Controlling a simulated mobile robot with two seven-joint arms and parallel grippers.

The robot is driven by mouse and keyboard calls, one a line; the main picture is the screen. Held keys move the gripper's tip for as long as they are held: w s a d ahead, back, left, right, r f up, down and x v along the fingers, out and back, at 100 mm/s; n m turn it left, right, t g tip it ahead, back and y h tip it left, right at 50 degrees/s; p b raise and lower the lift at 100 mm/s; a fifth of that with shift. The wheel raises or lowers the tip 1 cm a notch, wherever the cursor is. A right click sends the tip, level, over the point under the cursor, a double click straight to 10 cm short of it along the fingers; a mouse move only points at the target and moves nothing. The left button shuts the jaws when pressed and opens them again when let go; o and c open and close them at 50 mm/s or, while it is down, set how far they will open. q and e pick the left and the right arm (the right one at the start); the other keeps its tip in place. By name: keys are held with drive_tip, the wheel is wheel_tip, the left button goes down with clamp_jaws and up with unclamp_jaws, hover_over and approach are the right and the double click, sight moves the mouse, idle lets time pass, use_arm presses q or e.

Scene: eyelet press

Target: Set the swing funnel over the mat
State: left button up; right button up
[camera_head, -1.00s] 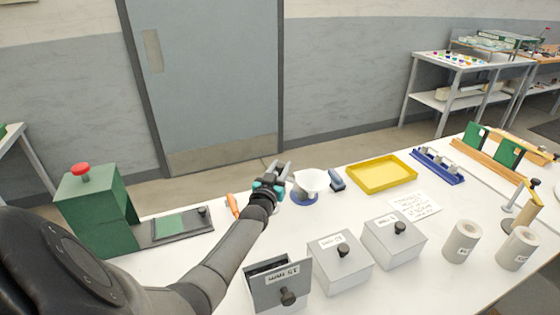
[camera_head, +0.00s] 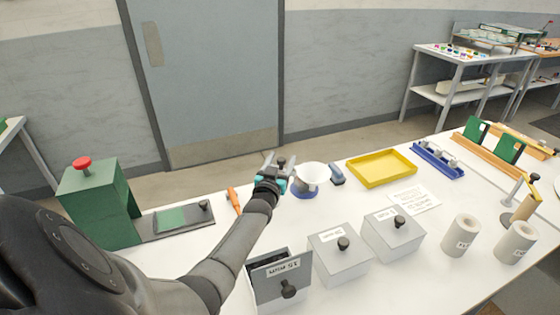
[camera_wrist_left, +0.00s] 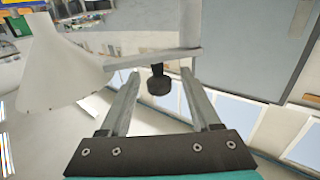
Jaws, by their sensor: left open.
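The white swing funnel (camera_head: 311,174) stands near the table's back edge, above a blue round disc (camera_head: 304,194). A small blue and dark block (camera_head: 337,176) is at its right. My left gripper (camera_head: 280,166) is open just left of the funnel. In the left wrist view, the funnel (camera_wrist_left: 62,68) is at the left, with a flat grey arm (camera_wrist_left: 155,59) reaching right from it. A black knob (camera_wrist_left: 158,84) hangs from this arm, between the open fingers, with gaps on both sides. I cannot tell whether the blue disc is the mat. My right gripper is out of view.
The green press (camera_head: 95,205) with a red knob stands left, with a dark slide holding a green pad (camera_head: 171,220). An orange tool (camera_head: 234,200) lies near my gripper. A yellow tray (camera_head: 381,168) stands right of the funnel. Grey bins (camera_head: 341,258) with black knobs line the front.

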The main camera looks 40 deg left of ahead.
use_arm(q)
drive_tip(key=shift+s+d+f, duration=0.1)
drive_tip(key=shift+s+d, duration=0.15)
drive_tip(key=shift+s, duration=0.1)
drive_tip(key=p+v, duration=0.3)
drive_tip(key=v, duration=1.1)
drive_tip(key=shift+s+d, duration=0.1)
drive_tip(key=shift+s, duration=0.05)
drive_tip(key=shift+c, duration=0.2)
